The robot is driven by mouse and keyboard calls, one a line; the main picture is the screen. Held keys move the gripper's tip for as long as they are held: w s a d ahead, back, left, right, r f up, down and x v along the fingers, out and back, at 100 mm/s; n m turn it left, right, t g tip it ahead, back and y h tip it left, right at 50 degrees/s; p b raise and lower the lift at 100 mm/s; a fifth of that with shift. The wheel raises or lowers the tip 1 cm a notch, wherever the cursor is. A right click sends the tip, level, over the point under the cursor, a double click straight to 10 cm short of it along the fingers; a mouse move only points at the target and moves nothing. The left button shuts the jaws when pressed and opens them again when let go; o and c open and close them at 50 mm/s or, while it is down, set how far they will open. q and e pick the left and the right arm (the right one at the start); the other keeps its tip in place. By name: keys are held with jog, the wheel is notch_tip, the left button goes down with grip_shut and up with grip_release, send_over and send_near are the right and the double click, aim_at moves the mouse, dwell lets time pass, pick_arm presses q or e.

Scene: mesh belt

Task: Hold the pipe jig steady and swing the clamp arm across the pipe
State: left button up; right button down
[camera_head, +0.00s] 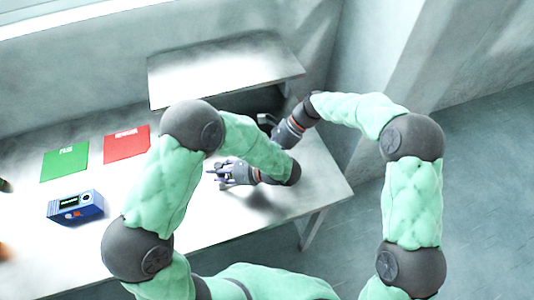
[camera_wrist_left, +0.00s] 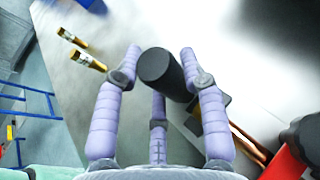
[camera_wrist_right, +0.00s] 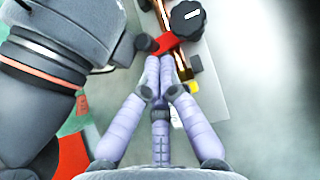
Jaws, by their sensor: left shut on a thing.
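The pipe jig is hidden behind my arms in the head view. In the left wrist view its copper pipe (camera_wrist_left: 250,146) and part of the red clamp arm (camera_wrist_left: 288,164) show at the lower right. My left gripper (camera_wrist_left: 160,60) is shut around a black cylindrical handle (camera_wrist_left: 165,75) beside the pipe; it also shows in the head view (camera_head: 217,173). In the right wrist view the red clamp arm (camera_wrist_right: 164,43) lies near the copper pipe (camera_wrist_right: 164,12), with a black knob (camera_wrist_right: 187,19). My right gripper (camera_wrist_right: 166,62) has its fingers together close to the red arm; contact is unclear.
A green mat (camera_head: 64,164), a red mat (camera_head: 126,145) and a blue device (camera_head: 76,207) lie on the table (camera_head: 215,225), left of my left arm. A raised shelf (camera_head: 225,65) stands at the back. Two brass-coloured cylinders (camera_wrist_left: 82,58) show in the left wrist view.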

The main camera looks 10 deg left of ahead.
jog(key=shift+s+a, duration=0.1)
jog(key=shift+s+a, duration=0.35)
jog(key=shift+s, duration=0.2)
pick_arm(q)
jog(key=shift+w, duration=0.1)
pick_arm(e)
jog(key=v, duration=1)
jog(key=shift+d, duration=0.2)
jog(key=shift+w, duration=0.1)
pick_arm(q)
jog(key=o, duration=1.4)
jog(key=shift+c, duration=0.2)
